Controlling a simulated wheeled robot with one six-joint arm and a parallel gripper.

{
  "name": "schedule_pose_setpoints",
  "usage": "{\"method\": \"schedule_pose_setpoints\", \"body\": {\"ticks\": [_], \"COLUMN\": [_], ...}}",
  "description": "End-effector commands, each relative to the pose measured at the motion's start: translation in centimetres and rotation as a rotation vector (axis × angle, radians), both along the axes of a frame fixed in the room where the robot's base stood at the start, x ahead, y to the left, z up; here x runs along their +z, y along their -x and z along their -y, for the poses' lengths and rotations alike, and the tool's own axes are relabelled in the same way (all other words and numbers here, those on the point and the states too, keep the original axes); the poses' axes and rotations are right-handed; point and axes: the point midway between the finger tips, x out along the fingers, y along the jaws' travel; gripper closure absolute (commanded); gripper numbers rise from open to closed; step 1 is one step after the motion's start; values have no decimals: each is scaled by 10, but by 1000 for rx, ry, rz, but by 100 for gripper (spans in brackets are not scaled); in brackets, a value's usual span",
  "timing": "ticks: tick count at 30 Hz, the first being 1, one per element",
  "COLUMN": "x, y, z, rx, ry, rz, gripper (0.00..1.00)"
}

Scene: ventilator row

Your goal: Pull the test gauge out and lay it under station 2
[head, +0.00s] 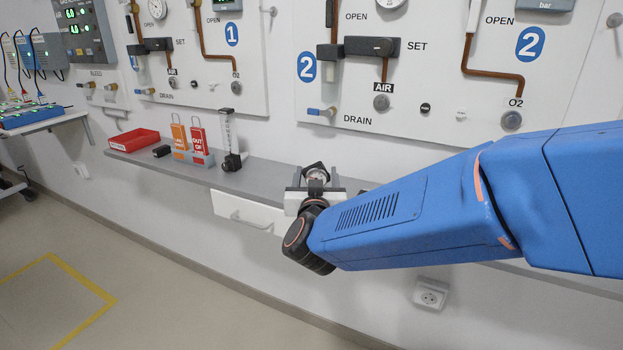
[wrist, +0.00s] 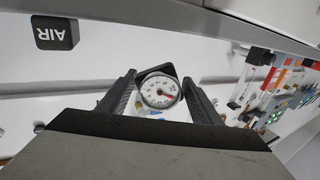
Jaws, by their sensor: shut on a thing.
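The test gauge (head: 317,171) has a round white dial in a dark housing. It shows clearly in the wrist view (wrist: 159,91), with a red pointer. My gripper (head: 315,187) is shut on it, one dark finger on each side in the wrist view. In the head view the gauge is at the grey shelf (head: 262,180), below the station 2 panel (head: 430,75). I cannot tell whether the gauge touches the shelf. The station 2 AIR outlet (head: 381,102) is above and right of the gauge, apart from it. My wrist and arm hide the gauge's lower part.
A white drawer (head: 245,212) hangs under the shelf. My arm hides the shelf's right part.

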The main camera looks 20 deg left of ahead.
Motion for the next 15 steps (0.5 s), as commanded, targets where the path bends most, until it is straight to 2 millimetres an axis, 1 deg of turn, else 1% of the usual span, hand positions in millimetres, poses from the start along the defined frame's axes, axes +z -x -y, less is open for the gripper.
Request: {"method": "schedule_pose_setpoints", "body": {"ticks": [1,11,15], "x": [-1,-7,-20], "y": [-6,-37,-34], "z": [1,4,3], "rx": [-3,-2,0], "ry": [0,1,1], "rz": [0,0,-2], "gripper": [82,82,82]}}
